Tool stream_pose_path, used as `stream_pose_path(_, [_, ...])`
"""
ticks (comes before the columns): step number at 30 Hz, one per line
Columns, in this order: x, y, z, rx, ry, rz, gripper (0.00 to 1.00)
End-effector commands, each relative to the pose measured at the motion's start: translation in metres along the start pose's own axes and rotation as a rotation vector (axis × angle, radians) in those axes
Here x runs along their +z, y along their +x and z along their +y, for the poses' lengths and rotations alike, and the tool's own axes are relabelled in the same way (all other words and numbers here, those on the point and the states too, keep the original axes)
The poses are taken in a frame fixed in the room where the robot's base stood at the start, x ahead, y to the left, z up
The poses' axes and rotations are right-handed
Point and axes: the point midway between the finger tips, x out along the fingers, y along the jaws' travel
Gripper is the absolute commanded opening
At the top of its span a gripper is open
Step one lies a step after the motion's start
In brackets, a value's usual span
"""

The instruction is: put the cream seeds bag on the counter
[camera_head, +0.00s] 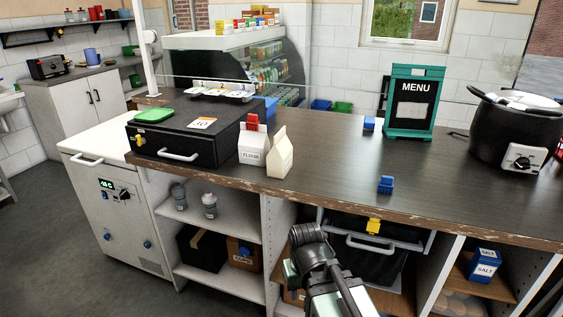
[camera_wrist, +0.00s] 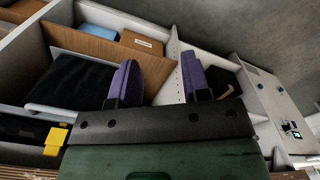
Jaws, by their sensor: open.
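A cream bag (camera_head: 280,154) with a folded top stands upright on the dark counter (camera_head: 340,170), close to its front edge. No writing can be read on it, so I cannot tell if it holds seeds. A white bag marked FLOUR (camera_head: 253,148) with a red clip stands just left of it. In the wrist view, the two purple fingers of my gripper (camera_wrist: 158,78) are apart with nothing between them. They face the shelves under the counter. The cream bag is not seen in the wrist view.
A black case (camera_head: 185,135) stands left of the bags. A MENU stand (camera_head: 412,100), a blue clip (camera_head: 386,185) and a black pot (camera_head: 515,130) are to the right. The counter between bags and menu is mostly clear. A black bin with a yellow clip (camera_head: 373,226) sits below.

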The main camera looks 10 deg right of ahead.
Motion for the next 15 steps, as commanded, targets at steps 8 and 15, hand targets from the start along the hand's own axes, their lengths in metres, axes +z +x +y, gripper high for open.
stream_pose_path(8, [-0.154,-0.096,0.006,0.554,0.124,0.414,0.43])
stream_pose_path(15, [-0.288,-0.221,-0.024,0.650,0.345,1.350,0.43])
